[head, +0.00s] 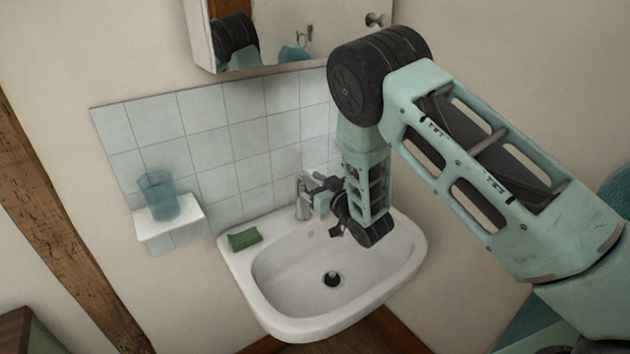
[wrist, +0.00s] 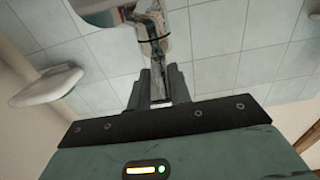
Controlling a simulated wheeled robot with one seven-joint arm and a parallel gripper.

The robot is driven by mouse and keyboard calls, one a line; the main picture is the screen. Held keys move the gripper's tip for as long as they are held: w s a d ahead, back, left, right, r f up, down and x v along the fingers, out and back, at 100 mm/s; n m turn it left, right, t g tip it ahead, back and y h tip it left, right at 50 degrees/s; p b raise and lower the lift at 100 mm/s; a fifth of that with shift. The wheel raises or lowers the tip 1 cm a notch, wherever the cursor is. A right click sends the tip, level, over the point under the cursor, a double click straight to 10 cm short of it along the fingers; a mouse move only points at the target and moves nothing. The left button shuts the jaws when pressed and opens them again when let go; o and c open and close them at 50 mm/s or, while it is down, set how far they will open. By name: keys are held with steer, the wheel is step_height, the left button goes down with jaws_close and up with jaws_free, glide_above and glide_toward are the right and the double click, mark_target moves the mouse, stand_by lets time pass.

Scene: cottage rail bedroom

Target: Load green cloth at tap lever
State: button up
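The green cloth (head: 244,239) lies folded on the back left corner of the washbasin rim (head: 262,318). The metal tap (head: 302,196) stands at the back of the basin, partly covered by my gripper (head: 318,186). In the wrist view the tap (wrist: 152,30) extends toward my gripper (wrist: 158,82). The fingers are a little apart, with part of the tap seen in line with the gap. I cannot tell whether they touch or clasp the lever. The cloth is not between the fingers and is apart from the gripper, to its left in the head view.
A blue translucent cup (head: 158,194) stands on a small white shelf (head: 170,226) left of the basin. A mirror cabinet (head: 280,40) hangs above, near my arm. The tiled wall (head: 205,118) is close behind the tap. The basin bowl is empty, with a dark drain (head: 332,279).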

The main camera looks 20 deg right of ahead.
jaws_close()
steer(key=shift+w+r+g, duration=0.1)
steer(key=shift+r+g, duration=0.2)
steer(key=shift+g, duration=0.1)
steer(key=o, duration=0.6)
jaws_free()
steer(key=shift+f, duration=0.1)
